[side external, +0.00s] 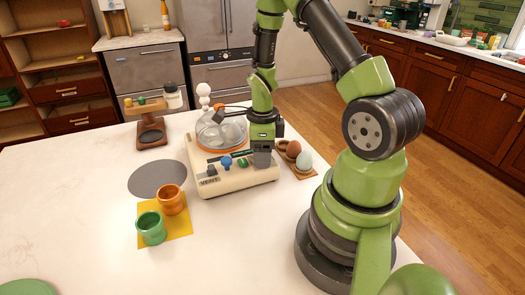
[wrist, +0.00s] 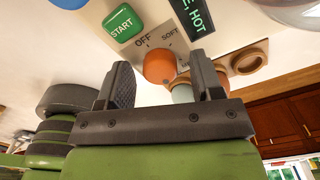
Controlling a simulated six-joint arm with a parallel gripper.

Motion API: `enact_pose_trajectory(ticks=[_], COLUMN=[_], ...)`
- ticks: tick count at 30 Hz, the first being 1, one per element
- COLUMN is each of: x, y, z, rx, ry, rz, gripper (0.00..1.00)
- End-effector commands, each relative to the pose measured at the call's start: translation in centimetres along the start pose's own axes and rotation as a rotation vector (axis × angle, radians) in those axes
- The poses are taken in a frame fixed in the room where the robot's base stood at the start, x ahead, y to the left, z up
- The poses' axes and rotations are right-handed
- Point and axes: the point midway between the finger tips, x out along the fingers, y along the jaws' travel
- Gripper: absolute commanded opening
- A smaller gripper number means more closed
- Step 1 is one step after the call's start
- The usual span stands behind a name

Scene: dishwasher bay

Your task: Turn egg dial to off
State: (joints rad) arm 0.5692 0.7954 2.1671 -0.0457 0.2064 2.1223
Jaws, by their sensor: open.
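The egg dial (wrist: 160,66) is a round orange knob on the light panel of the egg cooker, seen in the wrist view. The OFF label (wrist: 143,40) and the SOFT label (wrist: 170,33) are printed beside it. I cannot tell where the dial points. My gripper (wrist: 163,82) is open, with the dial showing between its two fingers; contact is not clear. In the side external view my gripper (side external: 262,158) points down at the right front of the beige egg cooker (side external: 232,181) and hides the dial.
A green START button (wrist: 122,22) sits left of the dial, and a HOT sign (wrist: 190,16) above. A wooden egg holder (side external: 300,171) with eggs stands close right of the cooker. Orange (side external: 172,198) and green (side external: 151,228) cups stand at front left.

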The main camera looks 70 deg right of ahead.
Motion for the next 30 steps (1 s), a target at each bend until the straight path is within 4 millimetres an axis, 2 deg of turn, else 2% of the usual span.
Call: enact_pose_trajectory(ticks=[6, 8, 12, 13, 22, 30], x=[0.02, 0.01, 0.01, 0.00, -0.01, -0.02], y=[-0.01, -0.01, -0.01, -0.01, -0.01, -0.01], z=[0.01, 0.01, 0.01, 0.01, 0.00, -0.03], rx=[0.000, 0.000, 0.000, 0.000, -0.026, -0.169], ry=[0.000, 0.000, 0.000, 0.000, 0.000, 0.001], rz=[0.000, 0.000, 0.000, 0.000, 0.000, 0.000], gripper=[0.60, 0.49, 0.17, 0.11, 0.11, 0.11])
